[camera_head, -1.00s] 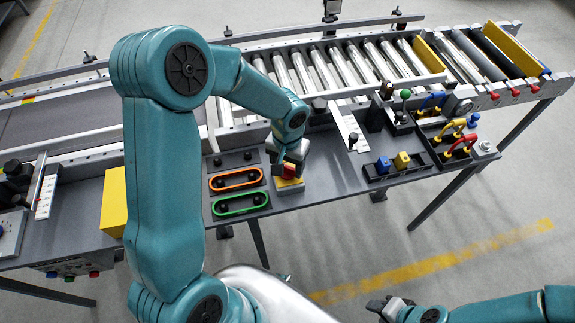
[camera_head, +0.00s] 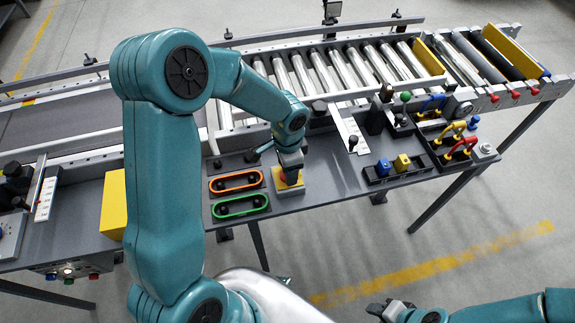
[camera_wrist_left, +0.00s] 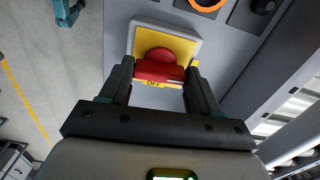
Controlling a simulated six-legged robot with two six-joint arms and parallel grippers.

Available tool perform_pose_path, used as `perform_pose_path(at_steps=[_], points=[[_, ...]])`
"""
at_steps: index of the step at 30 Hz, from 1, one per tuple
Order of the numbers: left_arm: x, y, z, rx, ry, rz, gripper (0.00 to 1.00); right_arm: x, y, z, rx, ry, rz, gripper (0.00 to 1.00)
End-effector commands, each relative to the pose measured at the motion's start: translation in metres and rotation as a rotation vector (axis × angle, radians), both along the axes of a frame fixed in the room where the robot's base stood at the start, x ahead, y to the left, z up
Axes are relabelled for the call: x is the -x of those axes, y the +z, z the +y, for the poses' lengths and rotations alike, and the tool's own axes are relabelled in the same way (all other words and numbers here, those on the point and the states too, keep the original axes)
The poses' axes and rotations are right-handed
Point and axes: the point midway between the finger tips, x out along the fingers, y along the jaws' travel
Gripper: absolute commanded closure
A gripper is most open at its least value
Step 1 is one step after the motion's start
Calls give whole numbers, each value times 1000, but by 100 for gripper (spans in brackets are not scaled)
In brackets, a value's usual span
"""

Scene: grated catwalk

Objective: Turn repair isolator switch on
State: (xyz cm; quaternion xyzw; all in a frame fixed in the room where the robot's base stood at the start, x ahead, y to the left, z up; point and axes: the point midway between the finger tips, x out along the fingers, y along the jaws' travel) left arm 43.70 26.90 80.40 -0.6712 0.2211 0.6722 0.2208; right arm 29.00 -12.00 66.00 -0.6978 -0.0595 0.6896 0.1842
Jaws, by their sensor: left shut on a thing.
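The repair isolator switch has a yellow plate (camera_head: 281,179) on a light grey base, on the grey bench beside the orange and green ovals. Its red handle (camera_wrist_left: 160,72) shows in the left wrist view between my fingers, with the label "OFF" (camera_wrist_left: 153,85) on the yellow just below it. My left gripper (camera_head: 290,172) points down over the switch and is shut on the red handle; in the left wrist view its fingers (camera_wrist_left: 158,80) sit at both ends of the handle. My right gripper (camera_head: 390,308) is at the bottom of the head view, away from the bench; its jaws are too small to read.
An orange oval (camera_head: 236,181) and a green oval (camera_head: 240,205) lie just left of the switch. A yellow block (camera_head: 113,203) stands farther left. A roller conveyor (camera_head: 340,70) runs behind. Padlocks (camera_head: 458,140) sit at the right.

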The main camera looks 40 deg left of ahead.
Motion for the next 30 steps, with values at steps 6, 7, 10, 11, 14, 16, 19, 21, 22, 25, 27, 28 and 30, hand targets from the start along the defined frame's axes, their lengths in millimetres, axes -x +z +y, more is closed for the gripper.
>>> perform_pose_path(at_steps=[6,7,10,11,14,16,19,21,22,25,27,28,30], points=[[-2,2,0,0,-65,-7,69,0,2,0,0,0,0,57],[-2,2,0,0,-70,-7,69,0,2,0,0,0,0,57],[-2,2,0,0,-81,-8,69,0,2,0,0,0,0,57],[-2,2,0,0,-83,-8,69,0,2,0,0,0,0,57],[-2,2,0,0,-87,-8,69,0,2,0,0,0,0,57],[-2,2,0,0,-88,-8,69,0,2,0,0,0,0,57],[-2,2,0,0,-88,-8,69,0,2,0,0,0,0,57],[-2,2,0,0,-89,-8,69,0,2,0,0,0,0,57],[-2,2,0,0,-89,-8,69,0,2,0,0,0,0,57],[-2,2,0,-1,-88,-7,13,0,2,0,0,0,0,57],[-2,1,0,-1,-88,-6,13,0,2,0,0,0,0,57],[-2,1,0,-1,-88,-6,13,0,2,0,0,0,0,57],[-1,1,0,-1,-87,-4,13,0,2,0,0,0,0,57]])
